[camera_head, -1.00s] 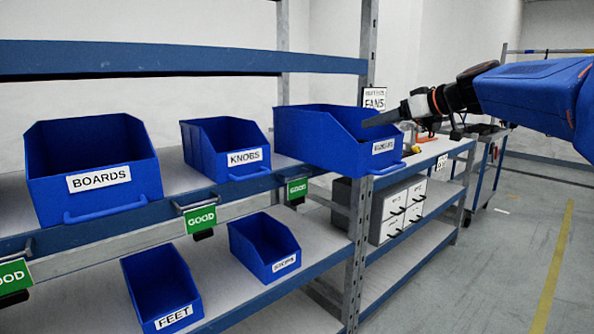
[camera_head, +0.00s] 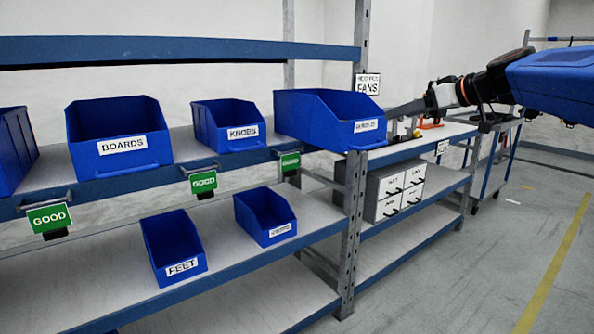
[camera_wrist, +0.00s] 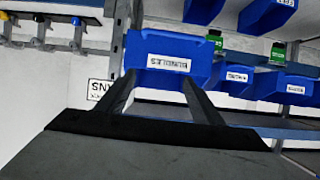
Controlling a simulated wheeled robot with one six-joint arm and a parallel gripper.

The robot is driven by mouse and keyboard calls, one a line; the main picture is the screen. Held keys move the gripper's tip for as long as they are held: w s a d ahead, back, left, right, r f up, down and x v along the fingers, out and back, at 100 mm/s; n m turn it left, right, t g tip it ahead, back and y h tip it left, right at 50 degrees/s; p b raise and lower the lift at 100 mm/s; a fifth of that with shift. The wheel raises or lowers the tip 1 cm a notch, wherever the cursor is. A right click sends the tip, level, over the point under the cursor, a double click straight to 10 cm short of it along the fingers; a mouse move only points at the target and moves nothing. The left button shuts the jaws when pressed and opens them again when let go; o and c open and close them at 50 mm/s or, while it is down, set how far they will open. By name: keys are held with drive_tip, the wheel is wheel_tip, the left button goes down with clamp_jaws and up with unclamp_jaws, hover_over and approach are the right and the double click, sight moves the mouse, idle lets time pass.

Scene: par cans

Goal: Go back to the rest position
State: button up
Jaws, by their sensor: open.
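My gripper (camera_head: 396,110) is at the right in the head view, on my blue arm reaching in from the right edge. Its fingers point left toward the nearest blue bin (camera_head: 328,118), whose label I cannot read clearly. In the wrist view, the two dark fingers (camera_wrist: 158,88) are spread apart with nothing between them. The blue bin (camera_wrist: 165,52) shows beyond the fingertips there. Whether the fingers touch it I cannot tell.
Blue bins labelled BOARDS (camera_head: 118,160) and KNOBS (camera_head: 228,140) stand on the upper shelf. The FEET bin (camera_head: 172,270) and another bin (camera_head: 265,235) are below. A rack post (camera_head: 352,220) and workbench (camera_head: 425,144) stand right. Floor (camera_head: 480,270) is clear.

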drive_tip(key=s+a+f+m+g+h, duration=0.2)
drive_tip(key=s+f, duration=0.7)
drive_tip(key=s, duration=0.1)
drive_tip(key=s+a+f+m+g+h, duration=0.1)
drive_tip(key=s+a+f+m+g, duration=0.1)
drive_tip(key=s+f, duration=0.75)
drive_tip(key=s+d+f+m+g+h, duration=0.1)
drive_tip(key=s+d+f+h, duration=0.1)
drive_tip(key=s+f, duration=0.6)
drive_tip(key=s+d+f+m+h, duration=0.2)
drive_tip(key=s+f, duration=0.7)
drive_tip(key=s, duration=0.1)
drive_tip(key=shift+s+d+f+g+h, duration=0.15)
drive_tip(key=shift+d+f+g+h, duration=0.15)
drive_tip(key=shift+g+h, duration=0.1)
